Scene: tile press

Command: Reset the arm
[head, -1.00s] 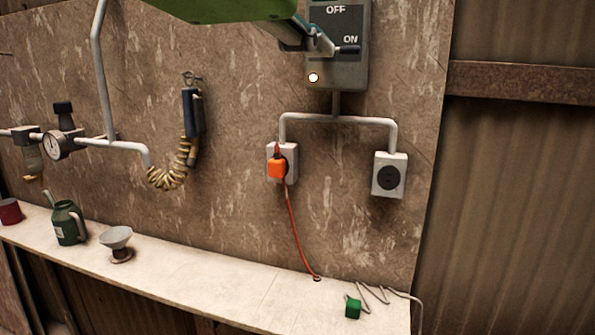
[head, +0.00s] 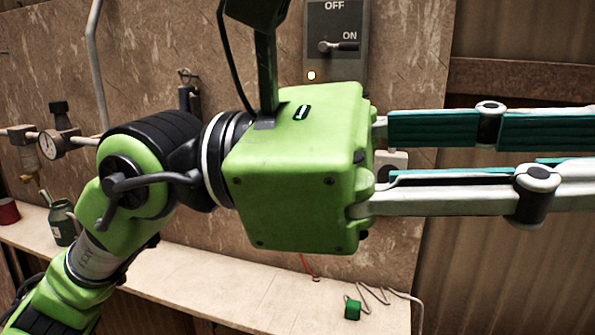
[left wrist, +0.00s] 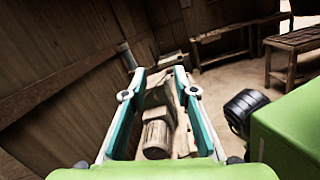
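My left arm comes in from the lower left in the head view, its green wrist body across the middle. My left gripper (head: 575,148) points right, its two teal-padded fingers apart and running to the right edge. In the left wrist view the gripper (left wrist: 160,80) is open, with nothing seen held between the fingers. The switch box (head: 350,62) is above and behind the wrist. Its lever (head: 343,46) points right, by ON, and the small light below it is lit. My right gripper is out of view.
The shelf (head: 210,278) runs below my arm, with a green connector (head: 352,309), a green can (head: 62,226) and a red cup (head: 8,211). The right socket (head: 397,158) is mostly hidden. A plank wall (left wrist: 60,85) and workbench (left wrist: 295,40) show in the wrist view.

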